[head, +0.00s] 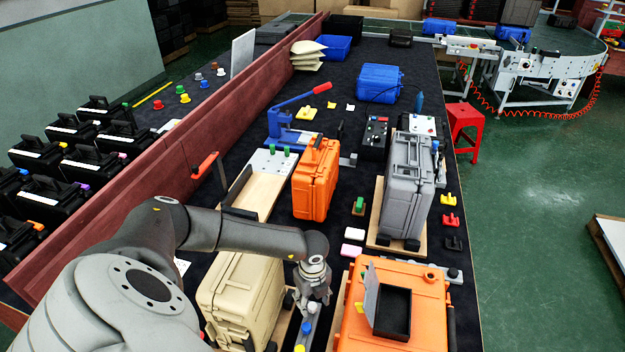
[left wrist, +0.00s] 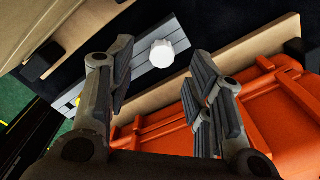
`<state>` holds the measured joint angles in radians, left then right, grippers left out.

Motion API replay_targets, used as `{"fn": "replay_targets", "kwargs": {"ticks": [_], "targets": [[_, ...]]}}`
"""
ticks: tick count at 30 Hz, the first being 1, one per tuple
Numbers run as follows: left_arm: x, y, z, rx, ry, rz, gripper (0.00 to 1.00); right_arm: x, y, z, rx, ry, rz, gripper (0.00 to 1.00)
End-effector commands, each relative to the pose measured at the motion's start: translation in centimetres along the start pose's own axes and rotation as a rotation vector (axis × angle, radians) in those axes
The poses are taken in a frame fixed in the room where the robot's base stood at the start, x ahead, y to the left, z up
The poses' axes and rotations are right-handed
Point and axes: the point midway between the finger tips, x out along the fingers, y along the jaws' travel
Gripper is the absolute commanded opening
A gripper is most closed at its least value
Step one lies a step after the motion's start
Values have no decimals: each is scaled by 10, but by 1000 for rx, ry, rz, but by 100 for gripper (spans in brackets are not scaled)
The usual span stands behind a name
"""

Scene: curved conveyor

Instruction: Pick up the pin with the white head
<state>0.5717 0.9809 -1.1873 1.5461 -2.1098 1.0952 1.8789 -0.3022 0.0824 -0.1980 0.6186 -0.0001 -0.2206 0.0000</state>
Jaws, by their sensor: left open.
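The pin with the white head (left wrist: 162,54) shows in the left wrist view as a white faceted knob on a grey grooved strip (left wrist: 145,75). In the head view a small pale knob (head: 311,308), likely the same pin, sits just below my left gripper (head: 314,288). In the left wrist view my left gripper (left wrist: 163,75) is open and empty, one finger on each side of the white head in the picture. I cannot tell how far above it the fingertips are. The pin's shaft is hidden. A blue-headed pin (head: 307,327) and a yellow-headed pin (head: 299,348) are nearby.
A beige case (head: 240,292) stands left of the strip. An orange case (head: 428,285) with a dark open box (head: 391,310) is close on the right. An upright orange case (head: 316,178) and a grey case (head: 407,180) stand farther back.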

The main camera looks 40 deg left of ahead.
Motion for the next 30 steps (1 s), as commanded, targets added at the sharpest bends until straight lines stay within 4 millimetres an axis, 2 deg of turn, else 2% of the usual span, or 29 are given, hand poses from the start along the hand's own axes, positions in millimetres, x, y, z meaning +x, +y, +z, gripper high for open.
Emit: {"fn": "replay_targets", "kwargs": {"ticks": [6, 12, 23, 30], "targets": [[20, -2, 2, -1, 0, 2, 48, -13, 0, -2, -1, 1, 0, 45], [41, -2, 3, -1, 0, 2, 48, -15, 0, -2, -2, 2, -1, 45], [46, -2, 3, 0, 0, 1, 48, -15, -3, -4, -1, 5, -4, 45], [46, -2, 3, -1, 0, 1, 17, -15, -4, -5, -1, 6, -5, 45]]}}
